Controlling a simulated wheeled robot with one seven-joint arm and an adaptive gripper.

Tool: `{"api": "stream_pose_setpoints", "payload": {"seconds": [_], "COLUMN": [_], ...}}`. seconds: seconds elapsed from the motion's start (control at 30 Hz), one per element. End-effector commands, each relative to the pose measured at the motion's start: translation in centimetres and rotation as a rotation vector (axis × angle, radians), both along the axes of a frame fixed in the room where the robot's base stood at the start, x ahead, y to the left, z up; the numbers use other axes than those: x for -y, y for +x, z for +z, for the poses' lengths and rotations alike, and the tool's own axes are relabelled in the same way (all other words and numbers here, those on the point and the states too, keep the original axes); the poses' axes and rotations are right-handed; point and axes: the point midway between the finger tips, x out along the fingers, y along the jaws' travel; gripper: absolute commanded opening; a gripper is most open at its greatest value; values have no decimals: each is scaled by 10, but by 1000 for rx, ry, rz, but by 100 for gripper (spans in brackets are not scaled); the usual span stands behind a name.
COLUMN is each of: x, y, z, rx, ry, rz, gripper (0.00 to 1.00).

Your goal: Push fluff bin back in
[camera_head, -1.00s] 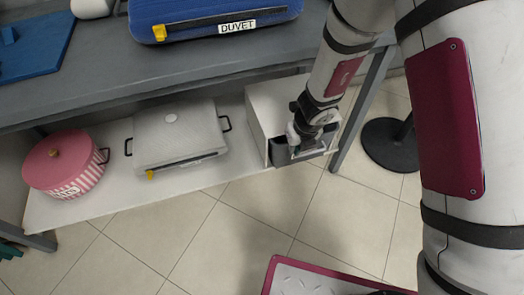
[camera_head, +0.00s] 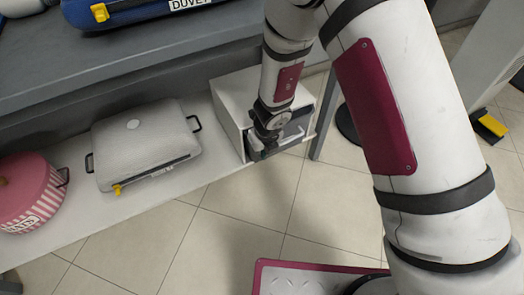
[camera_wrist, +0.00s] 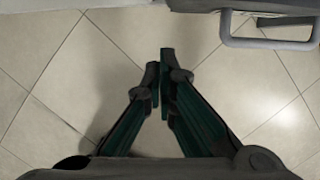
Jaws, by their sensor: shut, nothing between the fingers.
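The fluff bin is a grey drawer (camera_head: 297,124) with a light bar handle, set in a white box (camera_head: 233,98) at the right end of the lower shelf. My gripper (camera_head: 257,154) points down in front of the box, towards the left of its front, and covers part of the bin, so how far the bin sticks out is hard to tell. In the wrist view my gripper (camera_wrist: 159,76) is shut and empty above the floor tiles. The bin's handle (camera_wrist: 268,43) shows at upper right there, apart from the fingertips.
A grey case (camera_head: 145,145) and a pink round box (camera_head: 28,190) stand left on the lower shelf (camera_head: 205,165). The worktop (camera_head: 150,65) is above, with a blue duvet case (camera_head: 130,12).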

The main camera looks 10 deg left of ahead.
Motion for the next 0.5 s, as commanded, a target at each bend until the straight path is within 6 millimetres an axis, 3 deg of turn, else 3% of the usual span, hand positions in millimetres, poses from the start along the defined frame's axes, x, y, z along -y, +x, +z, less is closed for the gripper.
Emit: {"api": "stream_pose_setpoints", "payload": {"seconds": [0.5], "x": [-21], "y": [30], "z": [5], "rx": [1], "ry": [-1], "rz": [2], "gripper": [0]}}
